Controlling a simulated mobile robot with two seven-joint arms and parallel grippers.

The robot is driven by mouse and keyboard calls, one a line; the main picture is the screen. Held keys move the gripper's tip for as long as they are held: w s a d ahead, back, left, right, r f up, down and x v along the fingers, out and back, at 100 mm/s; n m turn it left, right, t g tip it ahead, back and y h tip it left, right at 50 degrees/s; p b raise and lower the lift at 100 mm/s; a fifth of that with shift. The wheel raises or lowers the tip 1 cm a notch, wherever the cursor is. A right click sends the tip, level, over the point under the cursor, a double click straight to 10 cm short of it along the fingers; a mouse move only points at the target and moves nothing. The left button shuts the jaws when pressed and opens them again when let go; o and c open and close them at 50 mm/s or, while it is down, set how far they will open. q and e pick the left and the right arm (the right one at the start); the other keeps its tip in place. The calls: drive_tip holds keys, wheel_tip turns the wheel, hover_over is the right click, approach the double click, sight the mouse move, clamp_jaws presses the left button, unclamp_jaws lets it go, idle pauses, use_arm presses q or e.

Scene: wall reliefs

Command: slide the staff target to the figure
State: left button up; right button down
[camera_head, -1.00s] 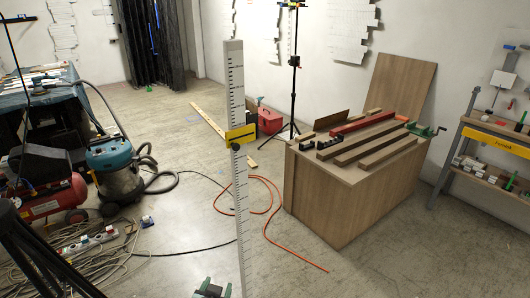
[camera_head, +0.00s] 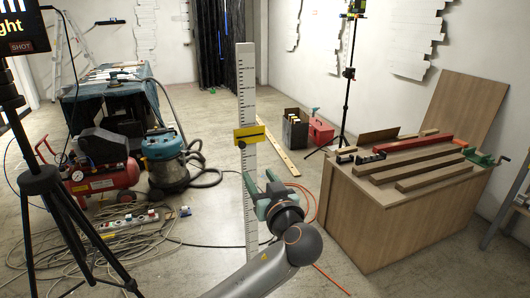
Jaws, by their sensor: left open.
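The white graduated staff (camera_head: 247,85) stands upright left of the picture's middle. The yellow target (camera_head: 240,134) sits on it in its upper part, with a dark knob on its left side. My left gripper (camera_head: 260,181) is open and empty, with its teal fingers just below the target. One finger overlaps the staff in the picture; I cannot tell whether it touches. The gripper and wrist hide part of the lower staff. My right gripper is out of view. A dark screen (camera_head: 18,27), cut off at the top left, shows "ght" and "SHOT"; no full figure is readable.
A black tripod (camera_head: 43,182) stands at the left front. Cables (camera_head: 95,240) lie on the floor, near a red compressor (camera_head: 100,182) and a blue vacuum (camera_head: 165,155). A wooden bench (camera_head: 385,230) with timber strips stands right.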

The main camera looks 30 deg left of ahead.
sight(243, 146)
use_arm(q)
drive_tip(key=shift+n+y, duration=0.4)
drive_tip(key=shift+n, duration=0.1)
drive_tip(key=x, duration=0.4)
drive_tip(key=r+p+x, duration=0.1)
drive_tip(key=x, duration=0.3)
drive_tip(key=p+x, duration=0.1)
drive_tip(key=x, duration=0.3)
drive_tip(key=shift+w+r, duration=0.1)
drive_tip(key=shift+r, duration=0.3)
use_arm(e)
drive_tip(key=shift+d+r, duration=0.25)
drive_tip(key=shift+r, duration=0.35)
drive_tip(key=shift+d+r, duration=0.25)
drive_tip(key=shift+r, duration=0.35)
use_arm(q)
clamp_jaws()
